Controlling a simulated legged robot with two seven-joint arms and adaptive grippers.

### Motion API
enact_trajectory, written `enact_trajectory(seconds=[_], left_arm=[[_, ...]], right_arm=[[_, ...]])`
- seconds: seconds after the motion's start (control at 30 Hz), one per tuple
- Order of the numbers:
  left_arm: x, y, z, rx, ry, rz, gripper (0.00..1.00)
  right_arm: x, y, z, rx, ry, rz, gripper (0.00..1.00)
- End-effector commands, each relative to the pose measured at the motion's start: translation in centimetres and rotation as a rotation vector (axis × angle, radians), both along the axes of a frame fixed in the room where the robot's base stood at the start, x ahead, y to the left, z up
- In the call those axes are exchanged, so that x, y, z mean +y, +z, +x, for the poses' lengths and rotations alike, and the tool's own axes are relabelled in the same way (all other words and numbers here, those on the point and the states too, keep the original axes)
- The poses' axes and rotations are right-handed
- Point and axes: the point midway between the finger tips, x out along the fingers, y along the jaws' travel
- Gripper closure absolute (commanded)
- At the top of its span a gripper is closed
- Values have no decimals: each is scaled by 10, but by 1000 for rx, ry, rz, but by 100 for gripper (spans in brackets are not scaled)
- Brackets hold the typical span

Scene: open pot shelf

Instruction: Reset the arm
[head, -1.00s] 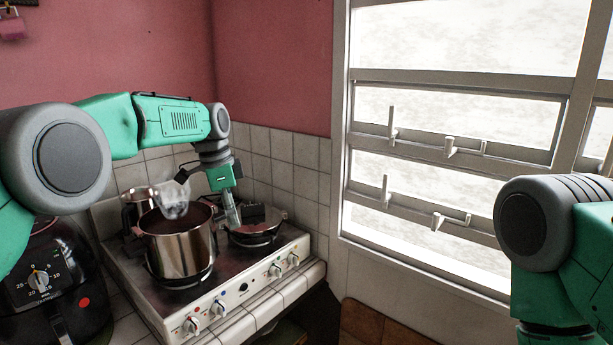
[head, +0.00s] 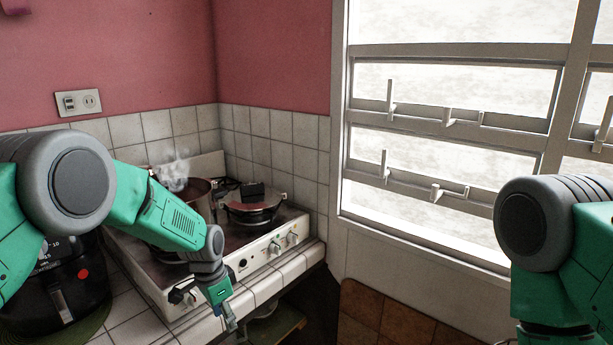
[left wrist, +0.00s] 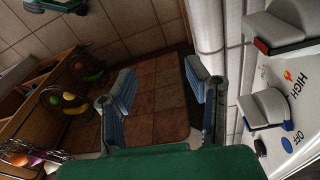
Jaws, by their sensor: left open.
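My left gripper (head: 230,318) hangs down in front of the stove, past the counter's front edge. In the left wrist view the same gripper (left wrist: 162,78) has its two blue-grey fingers spread wide, with nothing between them but the tiled floor beyond. My left forearm crosses in front of the stove and hides part of it. My right arm shows only at the right edge, and its gripper is out of view.
A black air fryer (head: 75,300) stands at left. In the left wrist view, stove knobs (left wrist: 265,108) are close at right and fruit baskets (left wrist: 72,100) at left.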

Motion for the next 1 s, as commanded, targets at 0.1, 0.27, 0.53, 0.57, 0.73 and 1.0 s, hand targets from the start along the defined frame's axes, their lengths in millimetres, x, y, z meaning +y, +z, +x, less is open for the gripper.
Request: enact_trajectory(seconds=[0.1,0.27,0.53,0.57,0.73,1.0], left_arm=[[13,-81,-53,22,113,13,56],[34,-164,-139,33,282,28,56],[72,-242,-314,43,587,51,56],[75,-244,-331,42,616,52,56],[87,-240,-395,37,740,55,56],[91,-231,-416,31,789,53,56]], right_arm=[[0,-26,0,0,0,0,60],[0,-54,0,0,0,0,60],[0,-103,0,0,0,0,60],[0,-107,0,0,0,0,60],[0,-123,0,0,0,0,60],[0,-126,0,0,0,0,60]])
